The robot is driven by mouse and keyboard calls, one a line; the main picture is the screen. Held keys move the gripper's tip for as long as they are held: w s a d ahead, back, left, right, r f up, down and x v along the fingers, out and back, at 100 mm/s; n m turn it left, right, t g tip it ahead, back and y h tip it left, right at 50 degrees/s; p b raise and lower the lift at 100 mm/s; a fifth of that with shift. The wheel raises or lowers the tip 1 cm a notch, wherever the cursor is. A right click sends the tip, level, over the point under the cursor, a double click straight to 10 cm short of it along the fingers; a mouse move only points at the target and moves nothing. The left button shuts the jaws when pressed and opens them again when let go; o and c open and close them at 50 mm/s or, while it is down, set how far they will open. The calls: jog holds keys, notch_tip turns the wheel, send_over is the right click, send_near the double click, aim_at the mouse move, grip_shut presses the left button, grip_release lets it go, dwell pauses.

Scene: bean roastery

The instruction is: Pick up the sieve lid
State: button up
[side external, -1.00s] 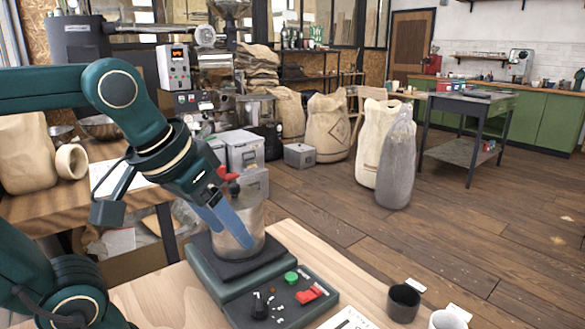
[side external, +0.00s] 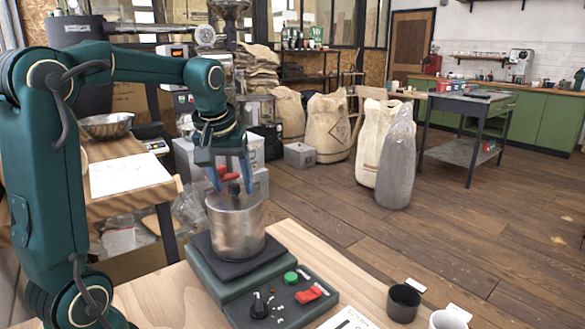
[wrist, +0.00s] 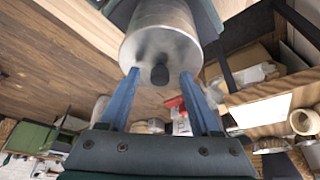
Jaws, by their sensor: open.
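A metal cylinder, the sieve (side external: 237,230), stands upright on the dark square platform of a green shaker base (side external: 205,262). Its round metal lid (side external: 221,201) has a dark knob (side external: 234,189) in the middle. The lid also shows in the wrist view (wrist: 150,48), with the knob (wrist: 159,74) facing the camera. My gripper (side external: 232,184) points down over the lid with its blue fingers apart, one on each side of the knob. In the wrist view the gripper (wrist: 159,76) is open and empty, with gaps between the knob and both fingers.
The base's control panel has a green button (side external: 291,277), a red switch (side external: 309,294) and a black dial (side external: 259,305). A dark cup (side external: 403,303) and a white cup (side external: 448,319) stand at the front right. Grey boxes (side external: 245,150) stand behind the sieve.

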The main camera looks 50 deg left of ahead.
jog(key=shift+w+a+f, duration=0.1)
jog(key=shift+f, duration=0.15)
grip_shut()
jog(key=shift+r, duration=0.1)
